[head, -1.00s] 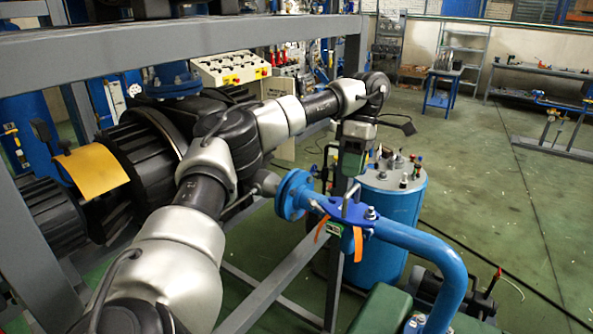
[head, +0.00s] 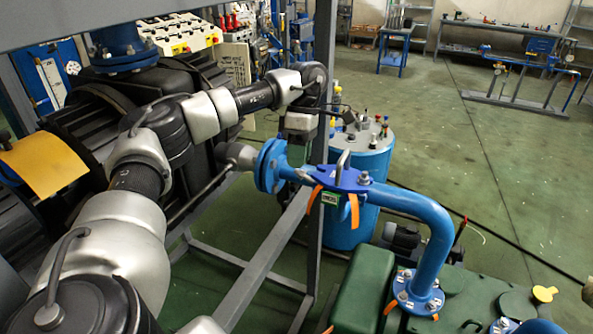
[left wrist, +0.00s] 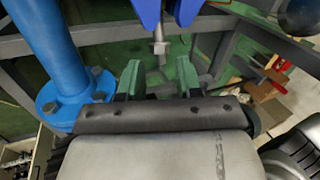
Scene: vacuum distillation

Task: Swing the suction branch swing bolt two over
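The blue suction branch (head: 400,204) runs from a round flange to an elbow at the right. A blue clamp plate (head: 338,180) sits on it, with a grey bent handle (head: 343,162) and a bolt head (head: 364,178). Orange strips and a green label hang below the plate. In the left wrist view, a grey bolt with a nut (left wrist: 159,47) hangs from a blue fork (left wrist: 180,12). My left gripper (left wrist: 159,82) is open; its green fingers stand apart, with the bolt ahead of the gap. In the head view, the left gripper (head: 299,125) is beyond the branch, fingertips unclear. My right gripper is not visible.
A blue tank (head: 360,215) stands behind the branch. A green casing (head: 378,290) lies under the elbow. A grey frame post (head: 322,150) rises near the gripper. A yellow plate (head: 42,165) is at the left. Open green floor (head: 430,120) lies beyond.

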